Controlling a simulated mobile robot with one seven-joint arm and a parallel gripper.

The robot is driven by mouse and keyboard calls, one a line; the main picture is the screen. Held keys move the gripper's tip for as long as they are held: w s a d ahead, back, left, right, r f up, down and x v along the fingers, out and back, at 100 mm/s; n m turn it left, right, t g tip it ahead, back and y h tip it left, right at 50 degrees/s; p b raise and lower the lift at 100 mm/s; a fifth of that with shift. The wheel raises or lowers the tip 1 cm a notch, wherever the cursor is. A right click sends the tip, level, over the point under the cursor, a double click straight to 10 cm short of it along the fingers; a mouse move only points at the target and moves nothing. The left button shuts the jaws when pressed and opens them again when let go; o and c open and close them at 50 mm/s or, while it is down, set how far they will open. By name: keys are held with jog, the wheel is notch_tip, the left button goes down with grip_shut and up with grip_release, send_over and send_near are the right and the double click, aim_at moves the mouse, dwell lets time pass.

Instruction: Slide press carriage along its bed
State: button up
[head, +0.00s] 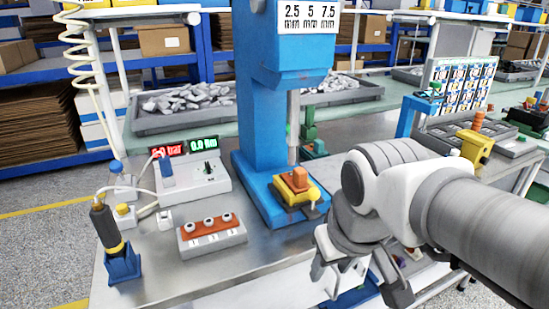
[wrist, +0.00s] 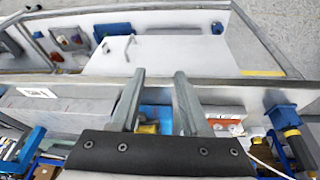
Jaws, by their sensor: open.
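The blue press (head: 262,110) stands on the metal bench. Its blue bed (head: 262,205) juts toward me. The press carriage, a yellow block (head: 287,200) with an orange piece (head: 300,178) on top, sits on the bed under the grey ram. A yellow knob shows at its right front side. My gripper (head: 358,285) is open and empty, in front and to the right of the carriage, apart from it. In the wrist view my gripper (wrist: 159,74) has its two fingers spread. Part of a yellow piece (wrist: 148,128) and blue surface show between them, partly hidden by the gripper body.
A three-button box (head: 212,236), a meter box (head: 195,182) with lit displays and a tool in a blue holder (head: 122,266) stand left of the press. A yellow fixture (head: 474,148) and a grey tray lie to the right. Bare bench lies between the button box and the bed.

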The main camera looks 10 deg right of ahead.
jog(key=w+a+n+g+h+p, duration=0.1)
jog(key=w+n+g+h+p, duration=0.1)
jog(key=w+n+h+p, duration=0.2)
jog(key=w+a+n+g+h+p, duration=0.1)
jog(key=w+n+h+p, duration=0.2)
jog(key=w+n+h, duration=0.1)
jog(key=w+f+n+g+h+p, duration=0.1)
jog(key=w+n+g+h+p, duration=0.1)
jog(key=w+n+h+p, duration=0.2)
jog(key=shift+w+a+g+h+p, duration=0.15)
jog(key=shift+a+g+h+p, duration=0.2)
jog(key=shift+h, duration=0.35)
jog(key=w+a+r+n+t+h+p, duration=0.2)
jog(key=w+a+n+t+h, duration=0.1)
jog(key=w+a+h, duration=0.15)
jog(key=d, duration=1.2)
jog(key=shift+w+b, duration=0.25)
jog(key=shift+b, duration=0.05)
grip_shut()
dwell(0.3)
